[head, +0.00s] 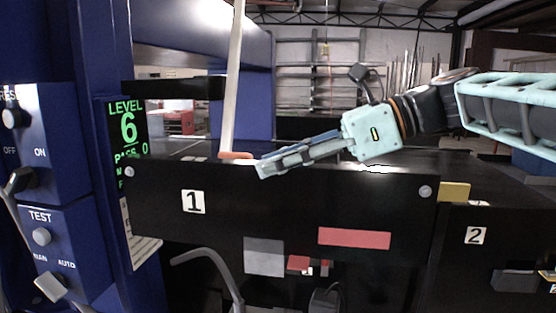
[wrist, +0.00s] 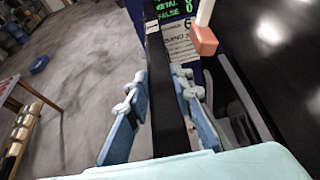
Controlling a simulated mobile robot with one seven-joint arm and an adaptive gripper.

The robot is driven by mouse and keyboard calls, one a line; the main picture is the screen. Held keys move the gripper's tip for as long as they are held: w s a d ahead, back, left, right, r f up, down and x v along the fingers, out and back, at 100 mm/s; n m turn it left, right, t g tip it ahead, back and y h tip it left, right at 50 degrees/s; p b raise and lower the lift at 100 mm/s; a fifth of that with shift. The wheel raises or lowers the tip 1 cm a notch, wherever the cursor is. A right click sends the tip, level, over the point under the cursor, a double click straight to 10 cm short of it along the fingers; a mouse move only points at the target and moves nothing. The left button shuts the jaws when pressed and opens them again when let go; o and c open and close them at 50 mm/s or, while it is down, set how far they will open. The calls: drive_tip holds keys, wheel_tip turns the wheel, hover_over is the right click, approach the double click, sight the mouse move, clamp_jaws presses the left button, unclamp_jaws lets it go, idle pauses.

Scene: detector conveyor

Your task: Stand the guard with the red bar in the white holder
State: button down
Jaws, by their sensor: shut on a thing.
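A long black guard panel (head: 300,200) marked 1 stands on edge across the middle of the head view. A red bar (head: 354,238) shows on its lower front. My gripper (head: 264,168) reaches in from the right to the panel's top edge. In the wrist view my gripper (wrist: 160,85) has one finger on each side of a black strip (wrist: 166,95), which looks like that top edge, and is shut on it. I cannot make out a white holder for certain. A pale grey block (head: 264,257) shows at the panel's lower edge.
A white post (head: 233,80) with an orange foot (head: 235,155) rises close to my fingertips. A blue control cabinet (head: 45,160) stands at left beside a green-lettered display (head: 127,130). Another black panel (head: 505,228) marked 2 is at right. Open floor (wrist: 70,90) shows left in the wrist view.

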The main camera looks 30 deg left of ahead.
drive_tip(key=shift+r+p, duration=1.25)
drive_tip(key=shift+r, duration=0.2)
